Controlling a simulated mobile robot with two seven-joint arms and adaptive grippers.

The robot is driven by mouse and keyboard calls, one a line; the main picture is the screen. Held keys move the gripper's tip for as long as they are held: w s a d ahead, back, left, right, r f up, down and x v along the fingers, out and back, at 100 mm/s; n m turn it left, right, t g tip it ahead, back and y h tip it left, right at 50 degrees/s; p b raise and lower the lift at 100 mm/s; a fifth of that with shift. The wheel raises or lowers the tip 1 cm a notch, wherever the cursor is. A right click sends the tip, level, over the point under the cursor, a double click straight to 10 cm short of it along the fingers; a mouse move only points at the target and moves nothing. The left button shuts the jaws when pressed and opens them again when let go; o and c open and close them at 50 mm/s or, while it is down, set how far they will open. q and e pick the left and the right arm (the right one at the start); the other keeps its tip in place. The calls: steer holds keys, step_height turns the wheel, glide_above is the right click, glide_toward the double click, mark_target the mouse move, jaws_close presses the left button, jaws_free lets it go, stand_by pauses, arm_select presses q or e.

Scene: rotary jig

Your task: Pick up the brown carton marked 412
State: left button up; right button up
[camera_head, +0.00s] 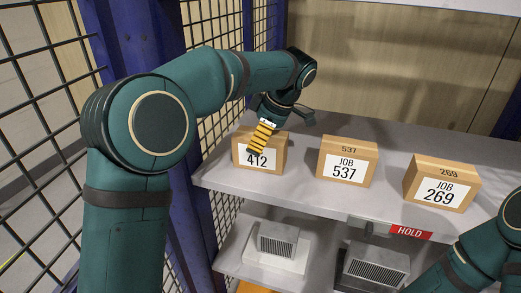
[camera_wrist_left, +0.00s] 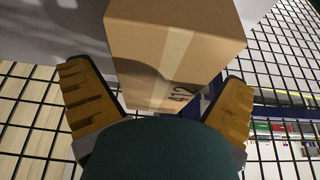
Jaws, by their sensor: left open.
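The brown carton marked 412 (camera_head: 261,163) stands at the left of the upper grey shelf, its white label facing out and partly covered by a yellow finger. My left gripper (camera_head: 262,138) reaches down over it from above. In the left wrist view the carton (camera_wrist_left: 172,50) shows its taped top, with "412" printed on it, between the spread yellow fingers of my left gripper (camera_wrist_left: 157,82). The fingers are open, with a gap visible on each side. My right arm shows at the lower right of the head view; its gripper is out of frame.
Cartons 537 (camera_head: 347,161) and 269 (camera_head: 441,183) stand to the right on the same shelf (camera_head: 310,190). A red HOLD tag (camera_head: 410,232) is on the shelf's front edge. Grey vented units (camera_head: 277,240) sit below. Wire mesh and a blue post (camera_head: 170,80) stand left.

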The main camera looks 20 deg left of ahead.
arm_select(q)
steer(key=c, duration=1.3)
steer(key=shift+r, duration=0.1)
